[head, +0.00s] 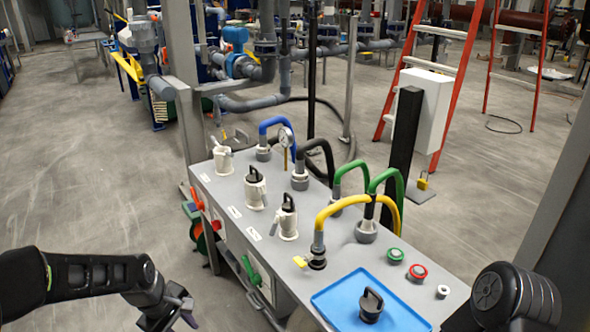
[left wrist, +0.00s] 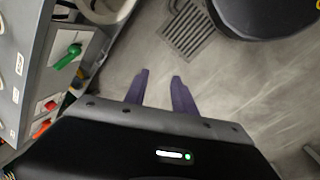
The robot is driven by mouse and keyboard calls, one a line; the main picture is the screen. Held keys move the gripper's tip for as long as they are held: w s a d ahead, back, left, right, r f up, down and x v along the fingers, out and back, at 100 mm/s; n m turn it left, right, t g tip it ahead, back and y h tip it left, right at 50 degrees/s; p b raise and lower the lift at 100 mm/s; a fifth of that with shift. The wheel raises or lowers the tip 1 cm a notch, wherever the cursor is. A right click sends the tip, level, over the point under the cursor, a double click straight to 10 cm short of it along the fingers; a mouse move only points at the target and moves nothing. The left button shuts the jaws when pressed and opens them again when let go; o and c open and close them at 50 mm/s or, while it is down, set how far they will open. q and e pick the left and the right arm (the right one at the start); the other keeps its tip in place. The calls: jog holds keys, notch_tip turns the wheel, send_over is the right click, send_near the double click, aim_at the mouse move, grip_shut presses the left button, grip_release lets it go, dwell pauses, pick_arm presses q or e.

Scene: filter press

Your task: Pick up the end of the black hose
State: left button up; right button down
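The black hose (head: 318,146) arches up from a grey fitting (head: 300,179) on the grey console and bends down behind the console's far edge; its lower part is hidden there. My left gripper (head: 183,312) is low at the front left of the console, well away from the hose. In the left wrist view its two purple fingers (left wrist: 160,84) stand apart with only floor between them. The hose does not show in that view. My right arm (head: 515,298) shows at the lower right; its gripper is out of view.
Blue (head: 281,122), green (head: 383,180) and yellow (head: 345,206) hoses arch beside the black one. A blue tray (head: 340,296) holds a black-handled part (head: 371,305). The left floor is clear.

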pick_arm(q)
jog(key=s+d+f+m+h, duration=0.2)
jog(key=s+d+f+m, duration=0.35)
jog(key=d+f, duration=0.65)
jog(key=s+d+f+m, duration=0.2)
jog(key=s+d+f, duration=0.1)
jog(key=s+f, duration=0.2)
jog(key=s+d+f+m+g, duration=0.1)
jog(key=s+d+f+m, duration=0.2)
jog(key=s, duration=0.6)
jog(key=shift+s+d+f+h, duration=0.3)
jog(key=shift+d+f, duration=0.3)
jog(key=shift+f, duration=0.3)
jog(key=shift+o, duration=0.5)
jog(key=shift+d+m, duration=0.15)
jog(key=shift+m, duration=0.2)
